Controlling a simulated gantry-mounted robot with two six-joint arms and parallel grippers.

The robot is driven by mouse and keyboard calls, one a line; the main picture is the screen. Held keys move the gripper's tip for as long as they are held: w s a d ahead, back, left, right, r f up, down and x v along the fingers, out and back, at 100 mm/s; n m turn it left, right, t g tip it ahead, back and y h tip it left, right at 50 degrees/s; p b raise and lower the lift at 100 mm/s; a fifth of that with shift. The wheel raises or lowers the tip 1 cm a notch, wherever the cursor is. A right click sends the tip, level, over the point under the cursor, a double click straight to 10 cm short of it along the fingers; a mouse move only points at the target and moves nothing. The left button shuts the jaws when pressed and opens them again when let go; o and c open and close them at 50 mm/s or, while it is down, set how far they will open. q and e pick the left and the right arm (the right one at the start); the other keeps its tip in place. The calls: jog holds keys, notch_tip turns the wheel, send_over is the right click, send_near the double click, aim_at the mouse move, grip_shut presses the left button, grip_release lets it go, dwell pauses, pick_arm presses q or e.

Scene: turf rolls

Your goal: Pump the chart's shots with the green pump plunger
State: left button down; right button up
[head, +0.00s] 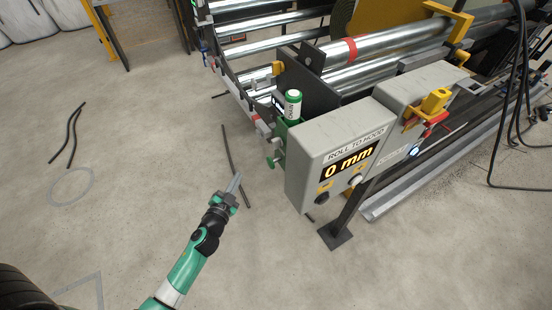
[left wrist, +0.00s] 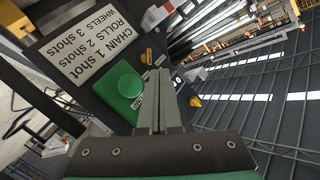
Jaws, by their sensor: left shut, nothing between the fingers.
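The green pump plunger (left wrist: 124,84) is a round green cap on a dark panel in the left wrist view. The chart (left wrist: 94,58) is a white plate beside it, reading CHAIN 1 shot, ROLLS 2 shots, WHEELS 3 shots. My left gripper (head: 238,177) is shut and empty, left of the machine's grey box in the head view. In the left wrist view its fingertips (left wrist: 159,74) show just right of the plunger; I cannot tell how far off they are. In the head view a green-and-white canister (head: 292,106) stands above small green parts (head: 274,161). My right gripper is not in view.
A grey box (head: 326,150) with a "0 mm" display faces the gripper's right side. A yellow handle (head: 436,101) sits on the box behind it. Metal rollers (head: 370,68) lie behind. Dark strips (head: 72,135) lie on the floor; the floor to the left is mostly clear.

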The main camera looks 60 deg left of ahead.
aim_at(271, 163)
pick_arm(q)
jog(key=shift+s+f, duration=0.15)
jog(key=shift+f, duration=0.05)
jog(key=w+b, duration=0.2)
jog(key=w, duration=0.6)
jog(key=shift+w+d+b, duration=0.3)
jog(key=shift+w+b, duration=0.05)
jog(key=shift+w, duration=0.05)
dwell(1.8)
jog(key=shift+w+b, duration=0.3)
jog(key=shift+w, duration=0.15)
